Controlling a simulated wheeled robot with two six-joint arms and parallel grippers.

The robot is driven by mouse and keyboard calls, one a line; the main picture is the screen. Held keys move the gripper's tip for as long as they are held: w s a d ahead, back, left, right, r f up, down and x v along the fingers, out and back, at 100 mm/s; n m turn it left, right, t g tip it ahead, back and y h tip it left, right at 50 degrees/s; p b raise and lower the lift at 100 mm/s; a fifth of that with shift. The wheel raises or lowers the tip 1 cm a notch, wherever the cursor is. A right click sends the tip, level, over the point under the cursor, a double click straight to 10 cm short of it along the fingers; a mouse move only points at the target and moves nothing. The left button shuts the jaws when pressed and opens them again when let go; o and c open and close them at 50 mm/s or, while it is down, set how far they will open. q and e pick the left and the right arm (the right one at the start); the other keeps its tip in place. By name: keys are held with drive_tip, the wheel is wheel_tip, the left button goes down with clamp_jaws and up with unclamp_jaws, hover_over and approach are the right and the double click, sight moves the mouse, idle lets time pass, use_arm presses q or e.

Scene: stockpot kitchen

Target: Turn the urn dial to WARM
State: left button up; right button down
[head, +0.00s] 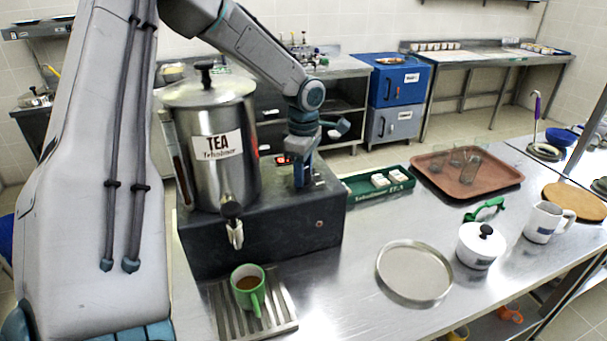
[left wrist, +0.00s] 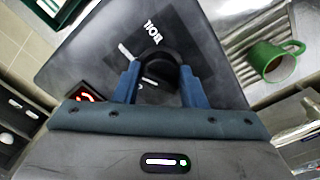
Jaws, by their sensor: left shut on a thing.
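The steel tea urn (head: 228,182) with a TEA label stands on a dark base box (head: 265,240). My left gripper (head: 301,182) reaches down to the top of the box, right of the urn. In the left wrist view my left gripper (left wrist: 158,88) has its two blue fingers on either side of the round black dial (left wrist: 156,66) and is shut on it. The word BOIL shows on the panel beside the dial. Other white marks near the dial are partly hidden, and I cannot read the setting. My right gripper is not in view.
A green mug (head: 247,288) of brown drink stands on the drip tray (head: 281,318) below the tap. A green box (head: 366,192), a brown tray (head: 437,184) with glasses, a round steel tray (head: 414,272) and a white lidded pot (head: 480,250) stand to the right.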

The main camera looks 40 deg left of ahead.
use_arm(q)
drive_tip(key=shift+n, duration=0.4)
drive_tip(key=shift+w, duration=0.1)
drive_tip(key=o, duration=1)
drive_tip(key=shift+r, duration=0.15)
wheel_tip(320, 180, up, 10)
drive_tip(key=shift+f+b, duration=0.1)
drive_tip(key=shift+b, duration=0.85)
drive_tip(key=shift+r, duration=0.4)
